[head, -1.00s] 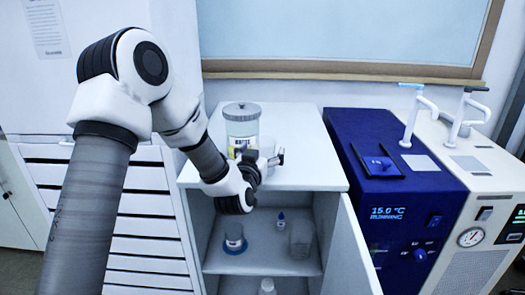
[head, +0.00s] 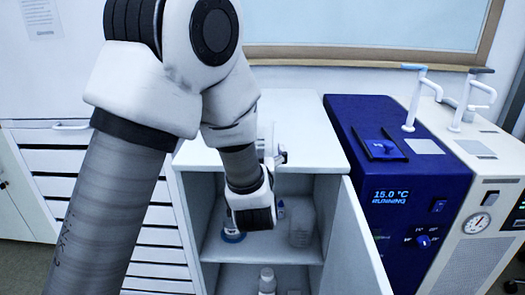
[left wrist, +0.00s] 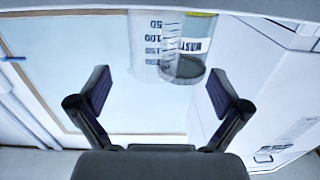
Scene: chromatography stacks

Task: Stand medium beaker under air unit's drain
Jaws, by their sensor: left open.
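A clear graduated beaker (left wrist: 145,50) shows near the top middle of the left wrist view, ahead of my left gripper (left wrist: 160,90). The gripper is open, with nothing between its fingers. I cannot tell whether this is the medium beaker. In the head view my left gripper (head: 279,158) is over the cabinet top, mostly hidden by my arm. A clear beaker-like vessel (head: 300,225) stands inside the open cabinet. The cream machine with the gauge (head: 470,215) at the right may be the air unit; no drain can be made out. My right gripper is not in view.
A jar labelled waste (left wrist: 200,45) overlaps the beaker in the left wrist view. The cabinet top (head: 315,150) is clear at right. Its door (head: 355,250) hangs open. A blue unit (head: 400,185) reading 15.0 °C stands between cabinet and cream machine.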

